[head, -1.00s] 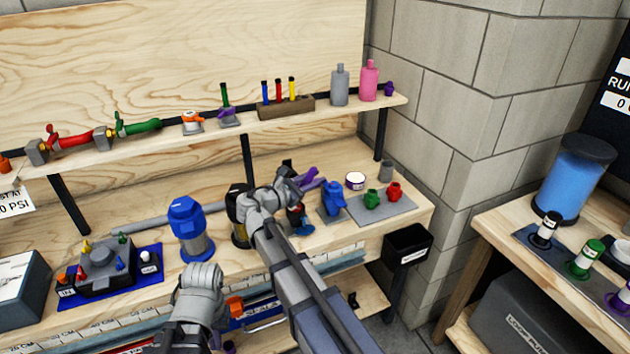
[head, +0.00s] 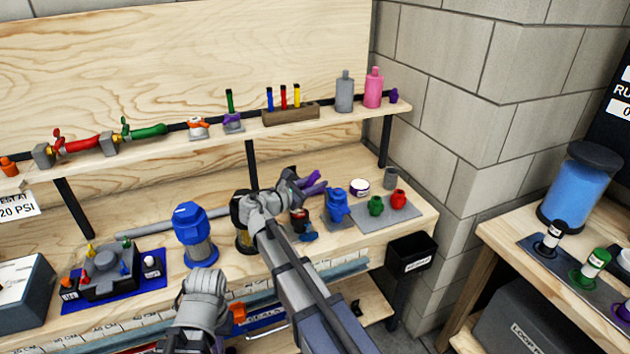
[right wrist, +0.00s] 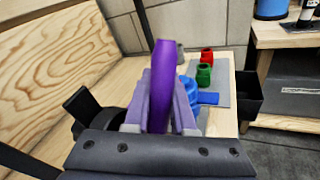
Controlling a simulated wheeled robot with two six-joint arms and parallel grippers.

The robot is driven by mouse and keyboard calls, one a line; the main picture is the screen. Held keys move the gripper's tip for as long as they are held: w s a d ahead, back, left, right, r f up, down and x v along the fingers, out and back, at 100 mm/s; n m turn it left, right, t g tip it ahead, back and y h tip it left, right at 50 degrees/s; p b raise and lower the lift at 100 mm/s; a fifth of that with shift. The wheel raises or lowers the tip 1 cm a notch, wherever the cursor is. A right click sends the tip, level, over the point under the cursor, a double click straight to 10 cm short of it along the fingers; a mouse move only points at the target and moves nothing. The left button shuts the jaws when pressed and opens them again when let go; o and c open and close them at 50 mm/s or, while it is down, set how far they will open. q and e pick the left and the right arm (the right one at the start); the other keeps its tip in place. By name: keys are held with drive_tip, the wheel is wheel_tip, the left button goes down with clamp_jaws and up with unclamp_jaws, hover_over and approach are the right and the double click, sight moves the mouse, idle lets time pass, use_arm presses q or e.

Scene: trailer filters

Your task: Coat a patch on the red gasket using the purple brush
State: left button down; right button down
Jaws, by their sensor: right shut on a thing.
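My right gripper (head: 312,184), with lavender fingers, is over the bench near the blue fitting. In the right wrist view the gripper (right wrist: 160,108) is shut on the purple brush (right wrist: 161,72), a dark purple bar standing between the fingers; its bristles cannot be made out. A dark cylinder with a red part (head: 299,214) stands just beside and below my right wrist, partly hidden; I cannot tell whether this red is the gasket. My left arm's grey wrist shows at the bottom of the head view; its jaw state is unclear.
A blue fitting (head: 337,204), a green fitting (head: 375,206) and a red fitting (head: 398,199) stand to the right, with a white-lidded jar (head: 359,187) behind. A blue-capped canister (head: 194,236) stands left. A black bin (head: 411,253) hangs at the bench's right end.

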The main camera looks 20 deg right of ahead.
drive_tip(key=shift+s, duration=0.9)
drive_tip(key=s, duration=0.3)
drive_tip(key=shift+f, duration=0.1)
wheel_tip(320, 180, up, 6)
drive_tip(key=a+p, duration=0.1)
drive_tip(key=p, duration=0.4)
drive_tip(key=shift+a, duration=0.35)
drive_tip(key=shift+f+p, duration=0.1)
drive_tip(key=shift+p, duration=0.2)
drive_tip(key=r+p, duration=0.1)
drive_tip(key=a+r+p, duration=0.1)
drive_tip(key=r, duration=0.1)
drive_tip(key=shift+p, duration=0.4)
